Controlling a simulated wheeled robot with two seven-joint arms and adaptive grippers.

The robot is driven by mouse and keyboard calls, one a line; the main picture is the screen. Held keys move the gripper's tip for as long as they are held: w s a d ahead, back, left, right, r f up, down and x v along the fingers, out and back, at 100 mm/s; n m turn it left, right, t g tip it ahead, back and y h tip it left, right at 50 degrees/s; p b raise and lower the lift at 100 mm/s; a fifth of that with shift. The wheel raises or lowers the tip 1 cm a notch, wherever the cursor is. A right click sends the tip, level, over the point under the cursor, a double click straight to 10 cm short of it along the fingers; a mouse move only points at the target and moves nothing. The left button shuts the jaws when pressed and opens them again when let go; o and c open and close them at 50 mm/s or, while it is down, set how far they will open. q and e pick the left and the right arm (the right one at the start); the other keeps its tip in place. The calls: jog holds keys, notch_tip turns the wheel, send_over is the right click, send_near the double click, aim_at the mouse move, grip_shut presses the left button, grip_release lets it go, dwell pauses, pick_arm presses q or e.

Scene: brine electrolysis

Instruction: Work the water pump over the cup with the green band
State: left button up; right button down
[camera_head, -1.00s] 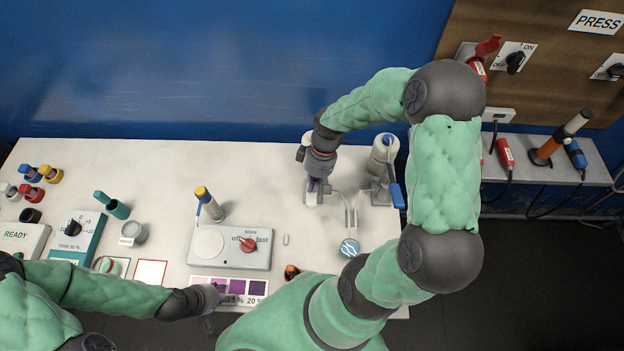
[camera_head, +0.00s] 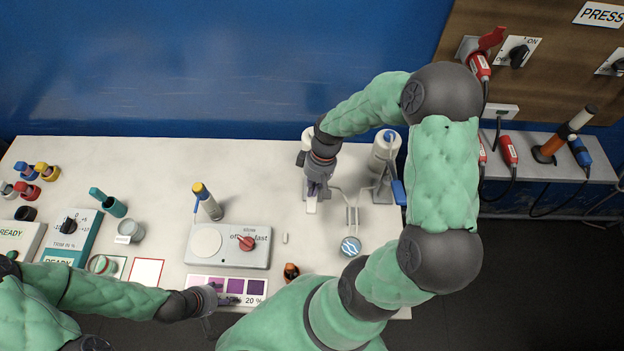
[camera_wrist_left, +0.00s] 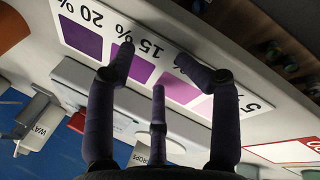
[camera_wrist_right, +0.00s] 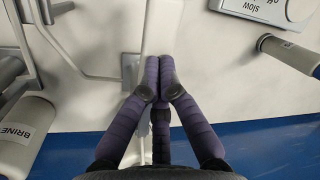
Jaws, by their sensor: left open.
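My right gripper (camera_head: 317,190) is above a narrow white lever (camera_head: 311,206) in front of a white bottle (camera_head: 307,139), which it mostly hides. In the right wrist view its fingers (camera_wrist_right: 160,78) are together at the white lever (camera_wrist_right: 162,28); contact is unclear. A white bottle marked "WAT" (camera_wrist_left: 38,116) shows in the left wrist view. A small cup (camera_head: 103,265) stands on a green-edged mat at the left; its band is not clear. No cup is clearly visible under the lever. My left gripper (camera_head: 222,300) is open and empty over the purple colour chart, also in its wrist view (camera_wrist_left: 155,60).
A brine bottle (camera_head: 384,152) with a blue lever (camera_head: 398,191) stands right of my right gripper. Thin tubes and a round blue-white disc (camera_head: 350,247) are in front. A stirrer plate (camera_head: 228,246) sits mid-bench.

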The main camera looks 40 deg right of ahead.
pick_arm(q)
notch_tip(320, 180, down, 2)
jog(key=shift+d+f+b, duration=0.1)
jog(key=shift+b, duration=0.5)
pick_arm(e)
jog(key=x, duration=0.2)
jog(key=shift+s+d+f, duration=0.1)
jog(key=shift+s+f, duration=0.05)
jog(key=shift+f, duration=0.15)
pick_arm(q)
jog(key=shift+d+r, duration=0.15)
jog(key=shift+r, duration=0.1)
pick_arm(e)
jog(key=shift+d+r, duration=0.2)
pick_arm(q)
notch_tip(320, 180, up, 4)
jog(key=p, duration=0.4)
jog(key=shift+p, duration=0.3)
pick_arm(e)
jog(key=v, duration=0.3)
jog(key=w+v, duration=0.1)
jog(key=v, duration=0.1)
jog(key=shift+a+r, duration=0.35)
